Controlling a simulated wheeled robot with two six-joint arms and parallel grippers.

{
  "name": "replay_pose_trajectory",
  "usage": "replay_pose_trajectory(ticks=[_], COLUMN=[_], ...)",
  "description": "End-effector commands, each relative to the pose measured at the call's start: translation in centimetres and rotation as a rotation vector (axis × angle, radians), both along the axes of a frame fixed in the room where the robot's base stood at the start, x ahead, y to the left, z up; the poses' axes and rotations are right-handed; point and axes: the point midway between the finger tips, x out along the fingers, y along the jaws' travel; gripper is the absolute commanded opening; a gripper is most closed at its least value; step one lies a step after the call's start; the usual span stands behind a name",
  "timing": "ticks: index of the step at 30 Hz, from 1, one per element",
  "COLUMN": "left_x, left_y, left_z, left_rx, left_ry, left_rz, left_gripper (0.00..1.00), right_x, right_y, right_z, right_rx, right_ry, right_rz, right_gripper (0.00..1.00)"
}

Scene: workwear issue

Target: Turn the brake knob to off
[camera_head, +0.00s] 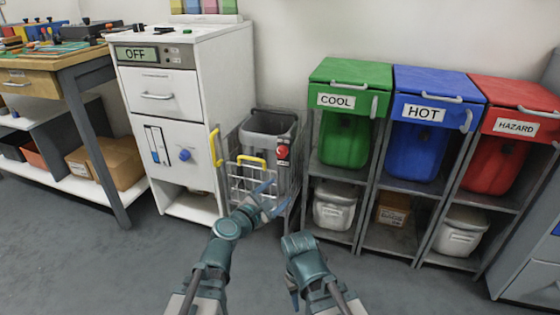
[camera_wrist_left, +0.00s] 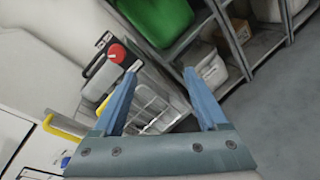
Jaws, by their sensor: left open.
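The brake knob (camera_head: 282,152) is a red round knob on a grey-and-white plate at the right side of a wire cart (camera_head: 247,182). In the left wrist view the red knob (camera_wrist_left: 117,53) shows at upper left, beyond and left of the left fingertip. My left gripper (camera_head: 277,197) is open and empty, in front of the cart and below the knob, apart from the knob. Its two blue fingers (camera_wrist_left: 160,73) frame part of the cart's wire basket. The knob's setting marks are too small to read. My right gripper (camera_head: 293,297) is low in the middle, its fingers mostly hidden.
A white cabinet (camera_head: 205,90) with an OFF display stands left of the cart. Green (camera_head: 345,142), blue (camera_head: 413,150) and red (camera_head: 490,162) bins stand in racks at right. Open floor lies in front.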

Motion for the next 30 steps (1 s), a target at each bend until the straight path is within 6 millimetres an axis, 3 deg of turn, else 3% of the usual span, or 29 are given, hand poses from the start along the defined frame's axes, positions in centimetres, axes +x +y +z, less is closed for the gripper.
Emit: replay_pose_trajectory(ticks=[3,9,19,30], left_x=[1.1,1.9,3.2,9.7], left_y=[1.5,3.2,3.0,0.9], left_z=[2.2,3.2,3.3,3.3], left_rx=[-0.328,-0.61,-0.64,-0.637], left_ry=[0.064,0.127,0.134,0.134], left_rz=[0.143,0.257,0.268,0.266], left_gripper=[0.75,0.75,0.75,0.75], right_x=[0.0,0.0,0.0,0.0], right_y=[0.0,0.0,0.0,0.0], right_z=[0.0,0.0,0.0,0.0], right_rx=[0.0,0.0,0.0,0.0], right_ry=[0.0,0.0,0.0,0.0], right_rz=[0.0,0.0,0.0,0.0], right_gripper=[0.47,0.47,0.47,0.47])
